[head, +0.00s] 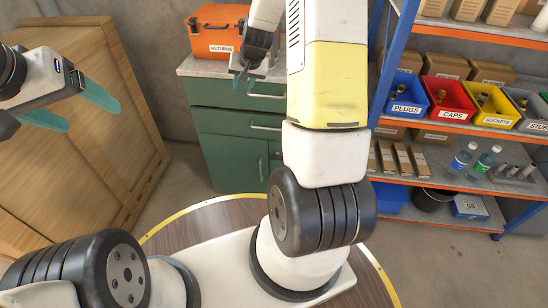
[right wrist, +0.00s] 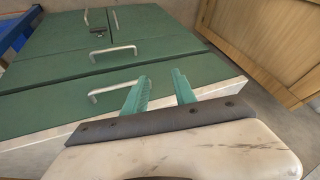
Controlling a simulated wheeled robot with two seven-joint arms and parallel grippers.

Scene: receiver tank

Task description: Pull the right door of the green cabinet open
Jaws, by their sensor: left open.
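The green cabinet (head: 222,122) stands behind my right arm in the head view, with drawers above and two doors below. Its right door is mostly hidden by my arm there. In the right wrist view the cabinet appears upside down. The right door (right wrist: 55,38) is the upper left panel, with a bar handle (right wrist: 87,17) near the seam; it looks shut. My right gripper (head: 244,80) is open and empty, near the countertop edge and the upper drawers, above the doors. Its teal fingers (right wrist: 160,92) are apart. My left gripper (head: 75,108) is open and empty at the left.
An orange returns case (head: 215,32) sits on the cabinet top. A large wooden crate (head: 75,160) stands left. A shelf rack with blue posts and coloured bins (head: 448,98) stands right. A round table edge (head: 205,210) lies in front; floor shows between it and the cabinet.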

